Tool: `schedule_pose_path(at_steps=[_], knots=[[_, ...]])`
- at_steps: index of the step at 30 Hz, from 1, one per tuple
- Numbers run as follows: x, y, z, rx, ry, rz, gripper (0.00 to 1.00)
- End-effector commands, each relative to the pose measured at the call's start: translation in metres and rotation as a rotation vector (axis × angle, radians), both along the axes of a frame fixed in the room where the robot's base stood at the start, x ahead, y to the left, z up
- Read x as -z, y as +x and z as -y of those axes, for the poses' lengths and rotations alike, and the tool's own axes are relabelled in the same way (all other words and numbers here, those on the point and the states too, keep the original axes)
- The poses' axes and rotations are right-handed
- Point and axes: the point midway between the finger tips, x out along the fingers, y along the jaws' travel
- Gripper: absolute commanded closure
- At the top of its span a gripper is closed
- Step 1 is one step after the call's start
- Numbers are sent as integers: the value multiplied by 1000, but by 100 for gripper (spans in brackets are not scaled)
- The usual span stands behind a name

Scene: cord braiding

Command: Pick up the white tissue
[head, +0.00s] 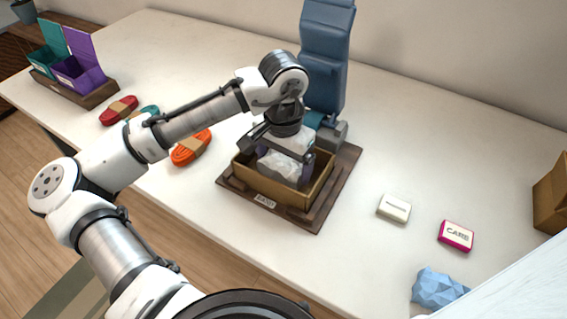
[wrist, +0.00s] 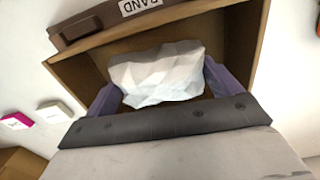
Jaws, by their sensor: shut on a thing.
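The white tissue (head: 277,165) is a crumpled, faceted lump inside the open brown box (head: 314,192) on the dark wooden base. It also shows in the wrist view (wrist: 157,74), between the two purple fingers. My gripper (head: 284,168) reaches down into the box from above and is shut on the tissue. In the wrist view my gripper (wrist: 160,88) has one finger at each side of the tissue. The tissue's underside is hidden.
A blue padded upright (head: 327,55) stands right behind the box. A cream block (head: 394,208), a pink-edged box (head: 456,235) and a blue faceted lump (head: 437,288) lie to the right. Orange (head: 191,147) and red (head: 118,110) cord bundles lie left. Teal and purple bins (head: 79,72) stand far left.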

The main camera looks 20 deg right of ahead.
Motion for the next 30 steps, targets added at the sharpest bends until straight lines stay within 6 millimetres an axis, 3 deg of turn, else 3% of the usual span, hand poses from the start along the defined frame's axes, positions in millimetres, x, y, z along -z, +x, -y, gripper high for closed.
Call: schedule_pose_path(at_steps=[5, 18, 24, 30], knots=[[-31, 1, 1, 1, -2, 4, 31], [-155, 1, 0, -3, 2, 5, 31], [-183, 0, 0, -2, 2, 2, 31], [-192, 0, 0, -1, 1, 1, 31]])
